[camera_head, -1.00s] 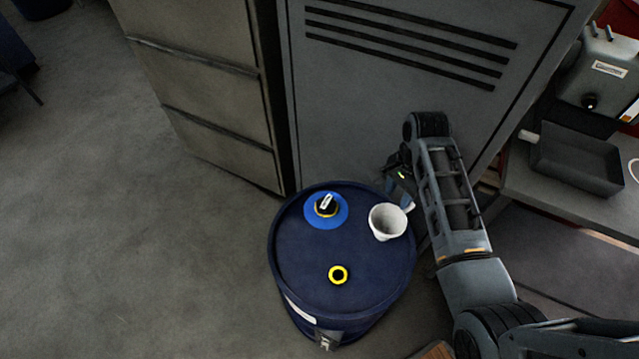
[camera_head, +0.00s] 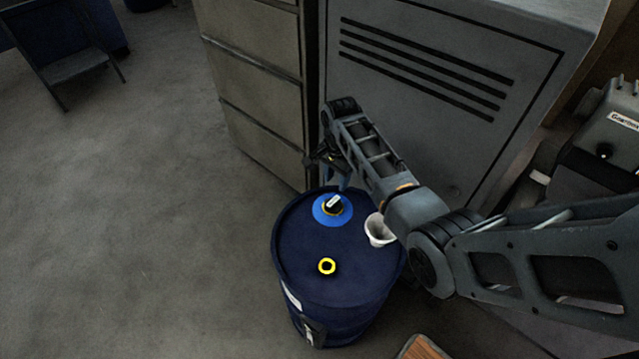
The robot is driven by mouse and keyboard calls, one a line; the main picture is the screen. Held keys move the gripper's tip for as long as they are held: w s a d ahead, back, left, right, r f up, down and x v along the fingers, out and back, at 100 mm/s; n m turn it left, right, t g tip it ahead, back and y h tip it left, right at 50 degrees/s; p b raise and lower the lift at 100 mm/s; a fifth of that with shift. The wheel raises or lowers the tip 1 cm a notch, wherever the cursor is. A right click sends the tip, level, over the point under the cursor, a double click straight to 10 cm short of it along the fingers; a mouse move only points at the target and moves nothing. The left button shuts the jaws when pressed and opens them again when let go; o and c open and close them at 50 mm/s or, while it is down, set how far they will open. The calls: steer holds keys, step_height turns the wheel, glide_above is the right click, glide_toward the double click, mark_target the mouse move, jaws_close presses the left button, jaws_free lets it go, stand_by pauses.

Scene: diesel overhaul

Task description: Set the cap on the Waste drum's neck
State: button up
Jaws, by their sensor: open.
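The dark blue drum (camera_head: 300,240) stands upright on the floor. On its top is a round bright-blue disc (camera_head: 317,213) with a black, yellow-rimmed piece (camera_head: 333,206) bearing a white tag; I cannot tell whether this is the cap or the capped neck. A yellow ring with a dark centre (camera_head: 327,266) is on the nearer part of the top; it looks like an opening. My gripper (camera_head: 340,183) is open and points down just above and behind the black piece, apparently apart from it. Its fingers are small and partly hidden by my arm.
A white cup-like vessel (camera_head: 377,230) is on the drum top at right, partly covered by my arm. A drawer cabinet (camera_head: 255,75) and a grey slatted cabinet (camera_head: 430,110) stand close behind the drum.

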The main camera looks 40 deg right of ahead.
mark_target(334, 202)
steer(key=shift+w+a+f+b, duration=0.15)
steer(key=shift+a+f+b, duration=0.2)
steer(key=shift+f+b, duration=0.2)
step_height(334, 202, down, 8)
steer(key=b, duration=0.7)
steer(key=shift+d+r, duration=0.1)
jaws_close()
steer(key=shift+s+r, duration=0.2)
